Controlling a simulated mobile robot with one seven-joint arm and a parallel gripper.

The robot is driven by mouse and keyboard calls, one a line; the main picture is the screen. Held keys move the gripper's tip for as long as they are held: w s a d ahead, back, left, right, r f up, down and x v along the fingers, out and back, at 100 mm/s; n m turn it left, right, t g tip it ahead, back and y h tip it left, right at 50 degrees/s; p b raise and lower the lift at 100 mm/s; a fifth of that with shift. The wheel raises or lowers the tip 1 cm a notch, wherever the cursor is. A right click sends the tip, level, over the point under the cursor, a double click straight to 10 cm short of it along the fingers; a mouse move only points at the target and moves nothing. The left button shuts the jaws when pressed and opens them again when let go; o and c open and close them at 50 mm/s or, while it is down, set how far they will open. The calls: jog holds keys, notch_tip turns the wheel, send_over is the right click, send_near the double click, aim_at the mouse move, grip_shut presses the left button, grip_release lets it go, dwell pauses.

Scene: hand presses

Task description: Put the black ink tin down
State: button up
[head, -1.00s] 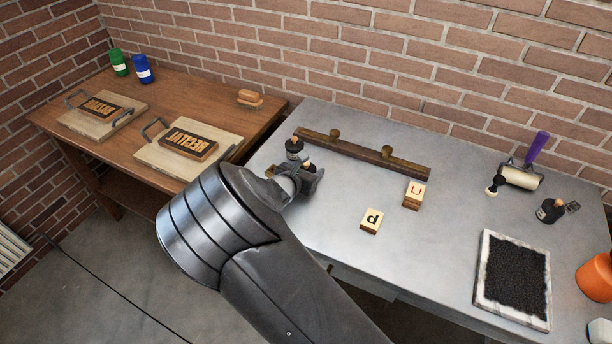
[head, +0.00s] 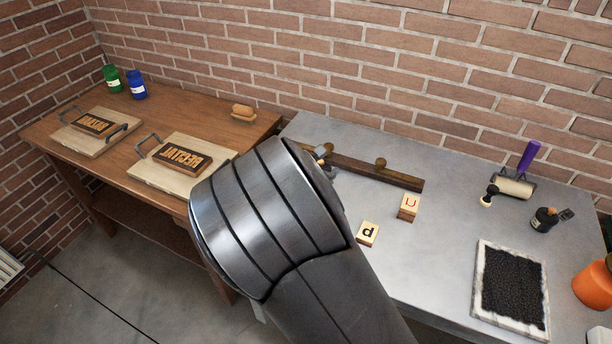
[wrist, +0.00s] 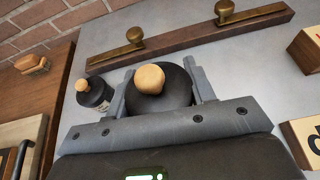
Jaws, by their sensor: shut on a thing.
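The black ink tin (wrist: 178,88), dark and round with a tan knob on top, sits between the two fingers of my gripper (wrist: 160,88) in the wrist view. My gripper is shut on it. I cannot tell whether its base touches the grey table (head: 405,285). In the head view my gripper (head: 328,166) is mostly hidden behind my own arm, near the left end of the table. A second black container (wrist: 95,95), with a pale label and tan stopper, stands just left of the gripper in the wrist view.
A dark rail with brass knobs (head: 381,174) lies behind the gripper. Letter blocks d (head: 367,233) and U (head: 408,207) stand to the right. Farther right are a purple-handled roller (head: 516,187), a black jar (head: 543,219) and an ink slab (head: 483,308). A wooden bench (head: 200,110) adjoins at left.

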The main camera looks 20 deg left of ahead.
jog(key=w+d+m+h, duration=0.1)
jog(key=w+d+h, duration=0.15)
jog(key=d, duration=1.75)
jog(key=w+d+m+h, duration=0.15)
jog(key=w+d, duration=0.25)
jog(key=d, duration=1.6)
jog(key=s+a+r+y, duration=0.15)
jog(key=s+a, duration=0.25)
jog(key=a, duration=0.8)
jog(key=s+a+r, duration=0.3)
jog(key=s+a, duration=0.2)
jog(key=a, duration=0.6)
jog(key=shift+n, duration=0.25)
jog(key=a+f, duration=0.2)
jog(key=a, duration=0.2)
jog(key=a+f, duration=0.3)
jog(key=a, duration=0.1)
jog(key=a+f, duration=0.2)
jog(key=a, duration=0.2)
jog(key=shift+s+f, duration=0.2)
jog(key=shift+f, duration=2)
jog(key=shift+f, duration=0.15)
jog(key=o, duration=1.1)
